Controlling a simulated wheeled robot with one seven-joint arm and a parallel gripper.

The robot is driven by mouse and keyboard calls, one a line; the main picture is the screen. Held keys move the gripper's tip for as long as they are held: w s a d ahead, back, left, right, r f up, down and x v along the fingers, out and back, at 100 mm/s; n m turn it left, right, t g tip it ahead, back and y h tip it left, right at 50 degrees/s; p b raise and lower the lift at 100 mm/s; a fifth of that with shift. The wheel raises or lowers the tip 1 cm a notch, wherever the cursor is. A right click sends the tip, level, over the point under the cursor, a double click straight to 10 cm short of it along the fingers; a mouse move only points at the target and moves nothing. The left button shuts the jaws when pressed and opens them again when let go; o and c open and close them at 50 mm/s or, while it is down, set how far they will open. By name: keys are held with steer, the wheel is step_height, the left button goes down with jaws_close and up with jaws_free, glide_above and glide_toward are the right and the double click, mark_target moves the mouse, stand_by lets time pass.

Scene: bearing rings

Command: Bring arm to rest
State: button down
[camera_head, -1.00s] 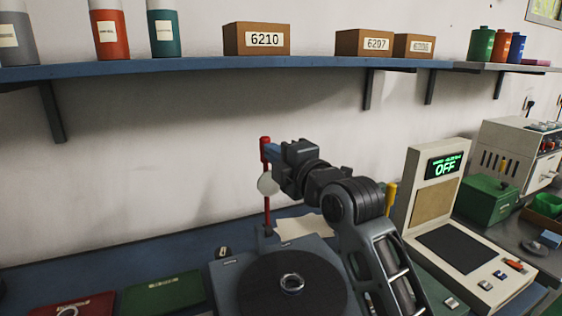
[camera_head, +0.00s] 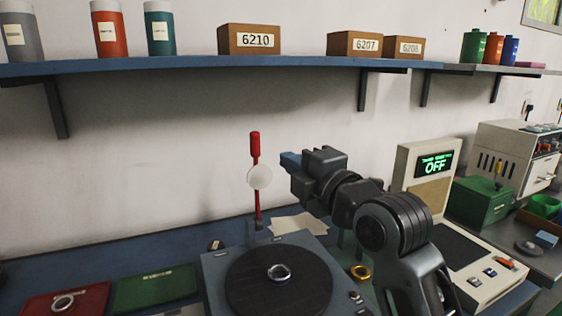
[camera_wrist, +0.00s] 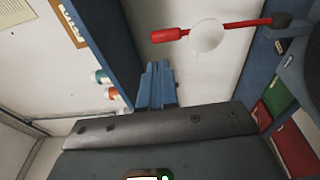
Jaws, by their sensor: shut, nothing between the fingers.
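My gripper (camera_head: 289,161) is raised above the bench, its blue fingers pointing left toward the wall. It is shut with nothing between the fingers. In the wrist view its blue fingers (camera_wrist: 158,84) sit together at the centre. A red lever (camera_head: 256,175) with a pale round disc (camera_head: 259,177) stands upright just left of the gripper, apart from it. A silver bearing ring (camera_head: 278,273) lies on the dark round plate (camera_head: 305,292) below. My arm hides part of the bench on the right.
A red tray (camera_head: 95,294) holding a ring and a green tray (camera_head: 156,288) lie at left. A gold ring (camera_head: 361,273) lies by my arm. A console (camera_head: 430,165) reading OFF stands at right. A shelf (camera_head: 200,67) with boxes and bottles runs above.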

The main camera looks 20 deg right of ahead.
steer(key=shift+s+d, duration=0.15)
steer(key=shift+s, duration=0.6)
steer(key=shift+s+d, duration=0.1)
steer(key=shift+s, duration=0.65)
steer(key=s+a+f+m+g+h, duration=0.1)
steer(key=s+a+f+m+h, duration=0.15)
steer(key=s+f+m, duration=1.3)
steer(key=s+d+f+m+g, duration=0.1)
steer(key=s+f+m, duration=0.1)
steer(key=s, duration=1.2)
steer(key=s+d+f+m+g, duration=0.1)
steer(key=s+f, duration=0.4)
steer(key=s, duration=0.9)
steer(key=shift+f+m, duration=0.15)
steer(key=shift+m, duration=0.5)
